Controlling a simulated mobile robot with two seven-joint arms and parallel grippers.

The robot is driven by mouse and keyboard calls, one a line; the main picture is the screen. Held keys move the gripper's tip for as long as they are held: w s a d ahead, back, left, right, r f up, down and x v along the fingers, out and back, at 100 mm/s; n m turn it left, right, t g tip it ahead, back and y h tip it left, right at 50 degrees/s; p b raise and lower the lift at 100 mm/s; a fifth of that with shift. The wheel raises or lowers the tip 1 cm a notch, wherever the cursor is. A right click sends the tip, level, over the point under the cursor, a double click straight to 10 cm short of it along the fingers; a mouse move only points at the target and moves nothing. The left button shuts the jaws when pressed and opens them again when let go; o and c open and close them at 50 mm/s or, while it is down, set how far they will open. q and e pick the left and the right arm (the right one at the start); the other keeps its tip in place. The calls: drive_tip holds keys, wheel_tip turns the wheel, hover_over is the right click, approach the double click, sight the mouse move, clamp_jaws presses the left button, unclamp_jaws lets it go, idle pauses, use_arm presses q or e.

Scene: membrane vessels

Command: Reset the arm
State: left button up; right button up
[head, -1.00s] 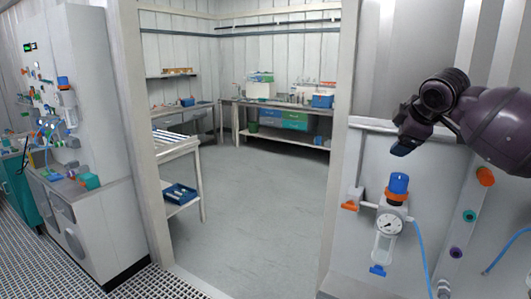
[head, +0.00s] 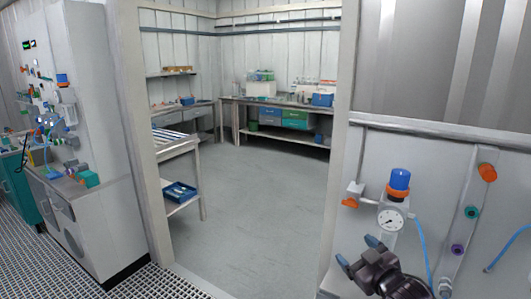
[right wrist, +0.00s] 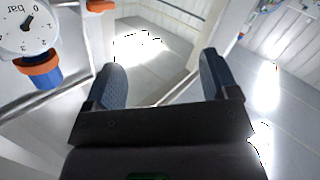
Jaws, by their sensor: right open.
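My right gripper (head: 359,256) is at the lower right of the head view, in front of the wall panel with the pressure regulator. Its two blue-tipped fingers are apart, with nothing between them. In the right wrist view the two fingers (right wrist: 158,82) also stand wide apart and empty, with the doorway and floor beyond. The dark arm behind it leaves the head view at the bottom. My left gripper is not in view.
A regulator with a blue knob (head: 400,180) and a gauge (head: 391,218) is close to the right gripper; the gauge (right wrist: 25,32) also shows in the right wrist view. A blue hose (head: 508,250) hangs at the right. The doorway floor (head: 262,205) is clear.

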drive_tip(key=s+d+f+m+g+h, duration=0.2)
drive_tip(key=s+d+f+m, duration=0.1)
drive_tip(key=s+f, duration=0.9)
drive_tip(key=s+d+f+m+g+h, duration=0.2)
drive_tip(key=s+f+m+h, duration=0.1)
drive_tip(key=s+f, duration=1)
drive_tip(key=s+m+b, duration=0.1)
drive_tip(key=s, duration=0.2)
drive_tip(key=shift+s+d, duration=0.35)
drive_tip(key=shift+d, duration=0.05)
drive_tip(key=shift+f, duration=0.1)
